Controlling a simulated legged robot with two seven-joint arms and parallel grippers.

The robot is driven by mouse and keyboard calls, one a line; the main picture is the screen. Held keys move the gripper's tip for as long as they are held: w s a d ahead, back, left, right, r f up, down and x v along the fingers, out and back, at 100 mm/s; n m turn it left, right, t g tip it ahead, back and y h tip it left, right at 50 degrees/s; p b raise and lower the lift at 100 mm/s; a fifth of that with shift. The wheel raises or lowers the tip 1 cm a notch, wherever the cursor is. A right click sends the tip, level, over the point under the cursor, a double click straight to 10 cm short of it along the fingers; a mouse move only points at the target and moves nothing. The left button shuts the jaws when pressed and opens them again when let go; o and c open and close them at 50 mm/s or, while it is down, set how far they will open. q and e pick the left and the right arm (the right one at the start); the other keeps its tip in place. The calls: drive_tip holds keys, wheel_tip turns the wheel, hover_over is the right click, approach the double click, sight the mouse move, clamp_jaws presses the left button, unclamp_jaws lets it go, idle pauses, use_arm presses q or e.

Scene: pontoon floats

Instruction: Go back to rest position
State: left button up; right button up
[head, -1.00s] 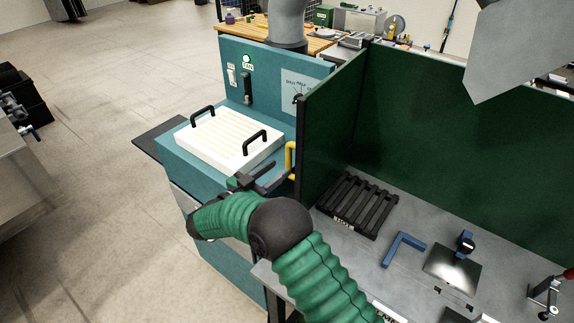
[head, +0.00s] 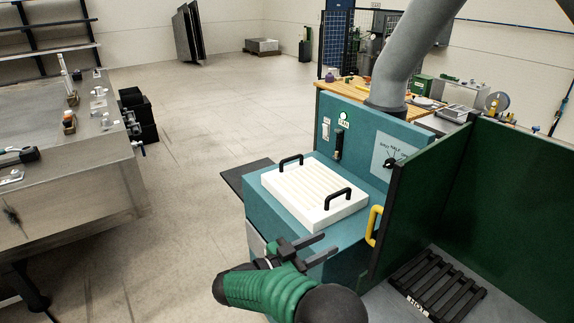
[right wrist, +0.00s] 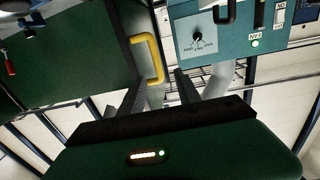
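My right gripper (head: 322,248) is in the lower middle of the head view, at the end of my green arm. Its two dark fingers are apart with nothing between them. It is in front of the teal machine (head: 262,214), left of the yellow handle (head: 374,226). In the right wrist view the fingers (right wrist: 160,90) are also apart, with the yellow handle (right wrist: 158,60) beyond them. I cannot tell the exact gap to the handle. My left gripper is not in view.
A white slatted lid (head: 308,195) with two black handles lies on the teal machine. A dark green panel (head: 500,200) and a black rack (head: 436,287) stand to the right. A metal table (head: 60,190) is at the left. Open floor (head: 190,190) lies between.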

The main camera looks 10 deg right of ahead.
drive_tip(key=w+a+r+n+t+y, duration=0.1)
drive_tip(key=w+r+n+t+y, duration=0.2)
drive_tip(key=w+n+t+y, duration=0.5)
drive_tip(key=s+d+f+n+g+y, duration=0.1)
drive_tip(key=s+f+g, duration=0.3)
drive_tip(key=s, duration=0.7)
drive_tip(key=s+d+f+n+g+y, duration=0.2)
drive_tip(key=s+f, duration=0.5)
drive_tip(key=s, duration=0.4)
drive_tip(key=s+d+f+n+g+y, duration=0.2)
drive_tip(key=s+f+g+y, duration=0.3)
drive_tip(key=s, duration=0.6)
drive_tip(key=shift+d+f+g, duration=0.4)
drive_tip(key=shift+f+g, duration=0.15)
drive_tip(key=shift+g, duration=0.35)
drive_tip(key=shift+d, duration=0.1)
